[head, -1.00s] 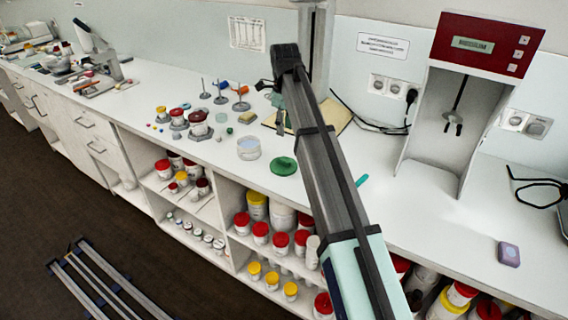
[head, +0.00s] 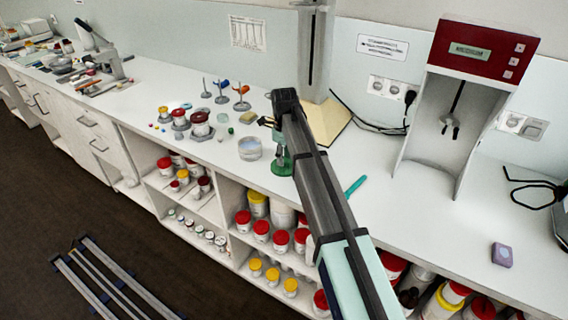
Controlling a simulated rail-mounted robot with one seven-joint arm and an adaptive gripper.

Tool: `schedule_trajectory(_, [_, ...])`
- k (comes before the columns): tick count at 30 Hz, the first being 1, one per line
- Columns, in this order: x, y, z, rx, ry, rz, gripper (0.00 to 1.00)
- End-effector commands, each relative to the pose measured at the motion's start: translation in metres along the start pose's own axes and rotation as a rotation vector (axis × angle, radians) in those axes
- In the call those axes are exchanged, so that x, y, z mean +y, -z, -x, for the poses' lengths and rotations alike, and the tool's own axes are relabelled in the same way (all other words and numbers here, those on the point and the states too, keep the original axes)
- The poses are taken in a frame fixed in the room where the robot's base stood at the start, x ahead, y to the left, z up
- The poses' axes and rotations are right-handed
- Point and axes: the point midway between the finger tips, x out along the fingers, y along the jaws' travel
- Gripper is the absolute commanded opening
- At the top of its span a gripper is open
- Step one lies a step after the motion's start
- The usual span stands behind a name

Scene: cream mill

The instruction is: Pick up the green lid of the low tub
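The green lid (head: 281,168) lies flat on the white counter near its front edge, just right of the low tub. The low tub (head: 250,149) is whitish, open at the top, with pale bluish contents. My gripper (head: 277,150) is directly above the lid, pointing down, with its fingers at or very near the lid. The arm covers the lid's right side. The fingers are too small and partly hidden, so I cannot tell whether they are open or touching the lid.
Jars with dark red lids (head: 199,125) stand on the counter to the left. Several small metal stands (head: 241,100) are behind the tub. A teal stick (head: 355,186) lies to the right. The counter farther right is mostly clear.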

Motion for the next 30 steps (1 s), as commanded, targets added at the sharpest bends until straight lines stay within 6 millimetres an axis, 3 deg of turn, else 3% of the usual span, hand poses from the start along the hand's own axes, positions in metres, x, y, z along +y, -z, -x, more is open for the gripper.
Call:
schedule_trajectory(4, [0.001, 0.001, -0.013, 0.0, 0.0, 0.0, 0.4])
schedule_trajectory(11, [0.0, 0.0, -0.015, 0.0, 0.0, 0.0, 0.4])
schedule_trajectory(13, [0.0, 0.0, -0.015, 0.0, 0.0, 0.0, 0.15])
schedule_trajectory(15, [0.0, 0.0, -0.015, 0.0, 0.0, 0.0, 0.0])
schedule_trajectory(30, [0.0, 0.0, -0.012, 0.0, 0.0, 0.0, 0.0])
